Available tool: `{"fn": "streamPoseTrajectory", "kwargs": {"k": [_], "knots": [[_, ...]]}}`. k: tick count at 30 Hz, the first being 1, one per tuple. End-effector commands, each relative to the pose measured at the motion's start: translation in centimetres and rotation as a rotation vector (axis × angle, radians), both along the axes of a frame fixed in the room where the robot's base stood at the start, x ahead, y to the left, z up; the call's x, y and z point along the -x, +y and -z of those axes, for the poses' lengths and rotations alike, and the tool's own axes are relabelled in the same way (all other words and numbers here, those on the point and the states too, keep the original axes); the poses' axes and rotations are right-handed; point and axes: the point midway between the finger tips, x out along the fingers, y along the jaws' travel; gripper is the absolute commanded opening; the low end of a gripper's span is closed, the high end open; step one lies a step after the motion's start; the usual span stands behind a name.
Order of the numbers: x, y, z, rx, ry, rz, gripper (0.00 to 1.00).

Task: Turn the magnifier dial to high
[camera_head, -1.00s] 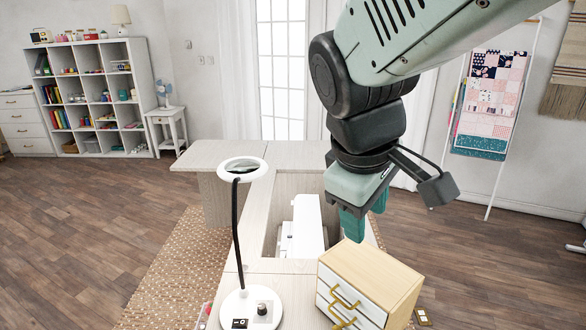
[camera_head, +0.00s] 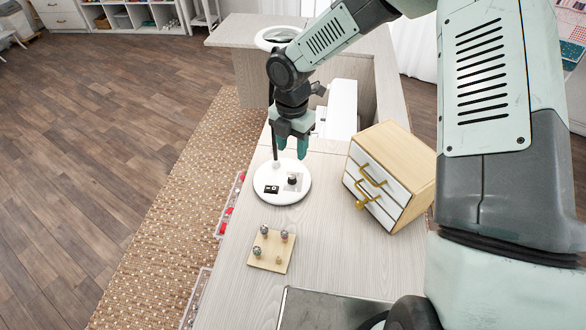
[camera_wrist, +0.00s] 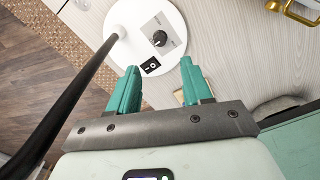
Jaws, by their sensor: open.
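The magnifier lamp's round white base (camera_head: 268,192) stands on the cabinet top, with a black dial (camera_head: 292,179) on a grey plate and a black rocker switch (camera_head: 271,188) beside it. In the wrist view the dial (camera_wrist: 159,39) and the switch (camera_wrist: 150,66) lie beyond my fingertips. The dial's setting is too small to read. The lamp's black stem (camera_wrist: 62,95) rises close to the left of my gripper, and its white ring head (camera_head: 272,39) is partly behind my arm. My gripper (camera_head: 291,155) points down with teal fingers (camera_wrist: 158,82) apart and empty, above the base and not touching the dial.
A small wooden drawer box (camera_head: 408,160) with gold handles stands right of the lamp. A wooden board (camera_head: 283,258) with several small knobs lies in front. A dark panel (camera_head: 325,312) lies at the near edge. Clear plastic boxes (camera_head: 232,195) sit along the left edge.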

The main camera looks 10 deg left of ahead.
Motion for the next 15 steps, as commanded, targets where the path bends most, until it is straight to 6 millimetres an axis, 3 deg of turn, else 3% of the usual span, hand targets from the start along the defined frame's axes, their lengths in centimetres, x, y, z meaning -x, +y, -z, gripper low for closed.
{"fn": "streamPoseTrajectory", "kwargs": {"k": [5,15], "knots": [[0.1,0.1,2.1,0.001,0.004,-0.004,0.49],[0.1,0.0,8.4,0.0,0.003,-0.002,0.49]]}}
